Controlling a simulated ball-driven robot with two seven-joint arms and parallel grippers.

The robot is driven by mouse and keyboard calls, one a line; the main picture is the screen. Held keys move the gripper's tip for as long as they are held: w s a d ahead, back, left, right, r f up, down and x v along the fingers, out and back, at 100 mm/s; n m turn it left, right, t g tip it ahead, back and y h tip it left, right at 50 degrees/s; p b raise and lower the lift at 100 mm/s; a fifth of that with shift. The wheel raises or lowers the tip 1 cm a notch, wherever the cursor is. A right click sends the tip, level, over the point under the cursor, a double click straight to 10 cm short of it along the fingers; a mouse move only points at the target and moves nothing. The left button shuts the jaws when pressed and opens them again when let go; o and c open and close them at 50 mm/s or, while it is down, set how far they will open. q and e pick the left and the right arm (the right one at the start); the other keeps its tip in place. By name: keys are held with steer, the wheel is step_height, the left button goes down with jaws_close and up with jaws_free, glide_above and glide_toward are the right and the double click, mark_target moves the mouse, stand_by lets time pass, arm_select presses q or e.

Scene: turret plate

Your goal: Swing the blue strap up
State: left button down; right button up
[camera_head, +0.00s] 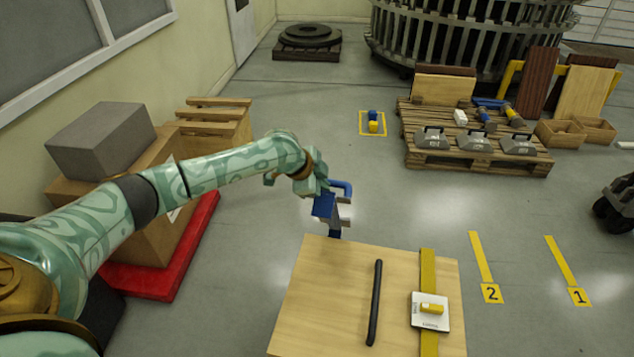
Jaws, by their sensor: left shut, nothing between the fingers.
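A blue piece (323,206), which looks like the blue strap, stands just beyond the far edge of the wooden plate (320,270), with a curved blue bar and grey metal beside it. My left gripper (318,188) is at this blue piece, above and partly over it. It is shut with nothing held. I cannot tell whether it touches the blue piece. The strap's lower end and any hinge are hard to make out. My right gripper is out of view.
The plate carries a black bar (375,303), a yellow strip (428,270) and a white label block (430,311). A pallet (410,116) with grey weights is at the back right. Boxes on a red base (150,284) stand left.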

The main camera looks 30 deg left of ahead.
arm_select(q)
steer(key=shift+w+d+f, duration=0.15)
steer(key=shift+w+f, duration=0.25)
steer(key=shift+f, duration=0.1)
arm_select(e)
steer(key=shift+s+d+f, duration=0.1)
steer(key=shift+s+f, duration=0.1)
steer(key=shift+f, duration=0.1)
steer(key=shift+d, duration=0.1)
